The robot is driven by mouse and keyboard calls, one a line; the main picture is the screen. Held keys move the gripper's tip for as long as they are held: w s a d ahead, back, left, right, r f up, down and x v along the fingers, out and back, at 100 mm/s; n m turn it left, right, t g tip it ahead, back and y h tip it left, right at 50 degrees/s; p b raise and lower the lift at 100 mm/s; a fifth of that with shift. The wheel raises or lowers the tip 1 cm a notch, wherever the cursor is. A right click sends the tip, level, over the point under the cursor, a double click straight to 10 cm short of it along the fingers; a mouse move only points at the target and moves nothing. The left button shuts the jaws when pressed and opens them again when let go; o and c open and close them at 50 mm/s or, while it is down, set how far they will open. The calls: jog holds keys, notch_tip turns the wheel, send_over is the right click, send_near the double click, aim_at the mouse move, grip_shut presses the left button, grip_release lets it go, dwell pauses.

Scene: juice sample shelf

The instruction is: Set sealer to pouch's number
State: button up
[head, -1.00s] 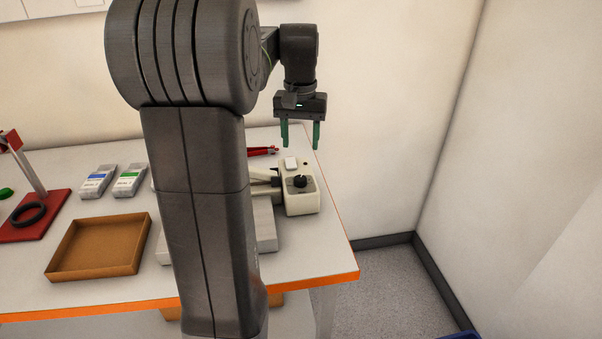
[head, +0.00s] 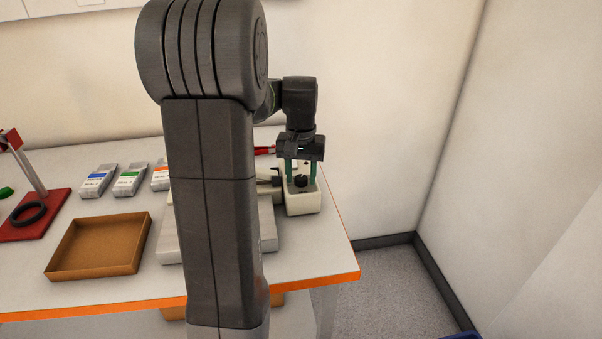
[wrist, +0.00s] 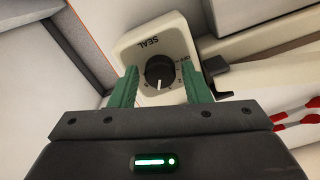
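The sealer (head: 302,203) is a cream-coloured machine at the right end of the table, with a black knob (head: 301,181) on top. In the wrist view the knob (wrist: 160,72) has a white pointer line, and "SEAL" and small dial marks are printed around it. The pointer is directed toward the gripper body. My gripper (head: 300,176) points down over the knob. In the wrist view its green fingers (wrist: 162,88) are apart, one on each side of the knob, with gaps showing. Pouches with a blue (head: 98,181), a green (head: 130,180) and an orange label (head: 160,177) lie on the table; their numbers are unreadable.
An empty brown tray (head: 63,268) sits at the front of the table. A red stand (head: 45,222) with a black ring is at the left. Red-handled tools (head: 264,150) lie behind the sealer. A wall is to the right.

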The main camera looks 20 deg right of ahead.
jog(key=c, duration=0.7)
jog(key=shift+r+n, duration=0.1)
jog(key=shift+n, duration=0.2)
jog(key=shift+o, duration=0.2)
jog(key=shift+n+p, duration=0.55)
jog(key=shift+n, duration=0.35)
jog(key=shift+n+p, duration=0.5)
jog(key=shift+n, duration=1.2)
jog(key=shift+d, duration=0.1)
jog(key=o, duration=1)
jog(key=shift+c, duration=0.2)
